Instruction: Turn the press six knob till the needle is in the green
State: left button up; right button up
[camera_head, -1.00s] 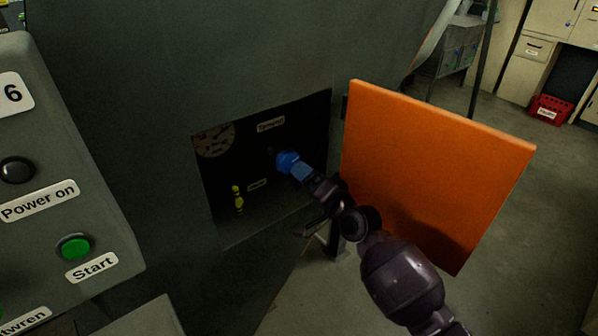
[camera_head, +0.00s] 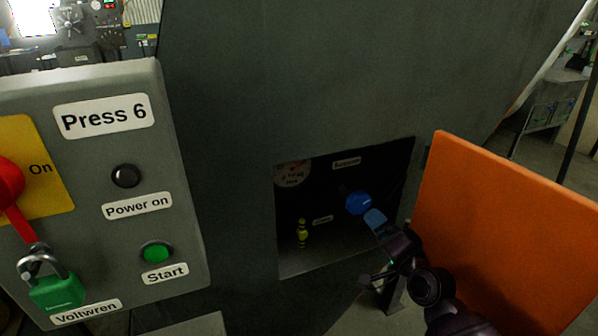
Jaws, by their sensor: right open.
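The blue knob (camera_head: 358,203) sits inside the dark recess of the press (camera_head: 345,250), below a small white label. The round pale gauge (camera_head: 292,173) is at the recess's upper left, partly cut off by its top edge. Its needle and any green zone are too small to make out. My right gripper (camera_head: 374,217) comes in from the lower right with its fingertips close beside the knob. It is open, and I cannot tell whether it touches the knob. My left gripper is not in view.
An open orange door (camera_head: 505,235) stands right of the recess, beside my right arm. A small yellow fitting (camera_head: 302,233) stands in the recess, lower left of the knob. The Press 6 control panel (camera_head: 190,215) fills the left, with a red switch and green padlock (camera_head: 57,291).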

aim_at(361, 206)
jog(key=w+a+n+b, duration=0.1)
jog(key=w+n, duration=0.1)
jog(key=n, duration=0.1)
jog(key=w+a+n+b, duration=0.1)
jog(key=w+n, duration=0.2)
jog(key=w+a+n+b, duration=0.1)
jog(key=w+n, duration=0.2)
jog(key=shift+b, duration=0.35)
jog(key=shift+w+a, duration=0.15)
jog(key=shift+w, duration=0.5)
jog(key=c, duration=0.9)
